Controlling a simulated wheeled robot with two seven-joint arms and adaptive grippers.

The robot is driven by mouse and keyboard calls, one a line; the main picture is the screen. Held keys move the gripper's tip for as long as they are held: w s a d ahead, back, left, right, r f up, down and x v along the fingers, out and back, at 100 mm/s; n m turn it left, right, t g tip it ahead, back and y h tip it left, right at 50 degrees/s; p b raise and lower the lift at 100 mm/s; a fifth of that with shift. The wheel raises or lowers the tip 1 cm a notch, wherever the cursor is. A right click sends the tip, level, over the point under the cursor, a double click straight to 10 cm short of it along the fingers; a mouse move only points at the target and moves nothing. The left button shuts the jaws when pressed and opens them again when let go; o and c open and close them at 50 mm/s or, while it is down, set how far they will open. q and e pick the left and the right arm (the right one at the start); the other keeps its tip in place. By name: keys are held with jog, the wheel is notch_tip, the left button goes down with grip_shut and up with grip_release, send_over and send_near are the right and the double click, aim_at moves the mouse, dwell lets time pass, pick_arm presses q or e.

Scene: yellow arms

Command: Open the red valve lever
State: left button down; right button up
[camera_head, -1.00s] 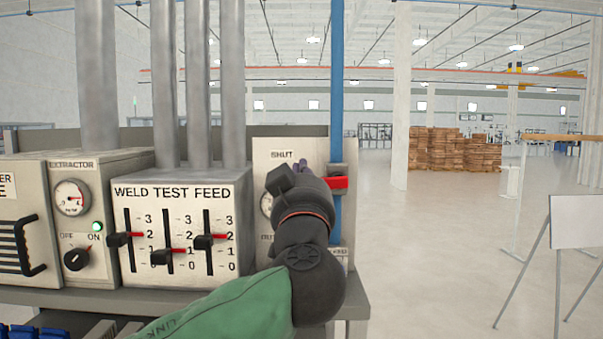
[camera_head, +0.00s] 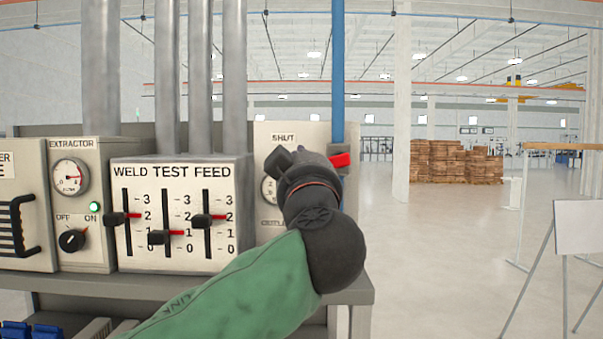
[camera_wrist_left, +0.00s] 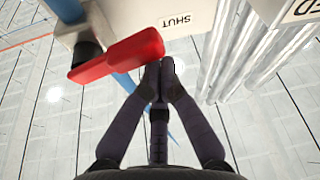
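The red valve lever (camera_head: 341,161) sits on the vertical blue pipe (camera_head: 338,75), beside the panel marked SHUT (camera_head: 262,150). It lies crosswise to the pipe, slightly tilted. In the left wrist view the lever (camera_wrist_left: 125,57) is large and close, just beyond and beside my fingertips. My left gripper (camera_wrist_left: 162,68) is shut, with its fingers together and nothing seen between them. Its tips are at the lever's end; I cannot tell whether they touch it. In the head view my left wrist hides part of the panel and the pipe's lower part. My right gripper is in neither view.
A WELD TEST FEED box (camera_head: 180,255) with three sliders and an extractor box (camera_head: 88,240) stand on the bench (camera_head: 150,287) to the left. Grey pipes rise behind. The floor to the right is open, with a white board on a stand (camera_head: 580,227).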

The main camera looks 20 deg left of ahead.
pick_arm(q)
jog(key=d+f+n+g+y+b, duration=0.1)
jog(key=d+f+n+g+b, duration=0.1)
jog(key=n, duration=0.6)
jog(key=w+d+f+n+g+y+b, duration=0.1)
jog(key=d+f+n+g+b, duration=0.1)
jog(key=f+n+b, duration=0.3)
jog(key=n+g+b, duration=0.1)
jog(key=n, duration=0.1)
jog(key=shift+n+y+b, duration=0.3)
jog(key=shift+n+b, duration=0.1)
jog(key=shift+w+d, duration=0.15)
dwell(0.4)
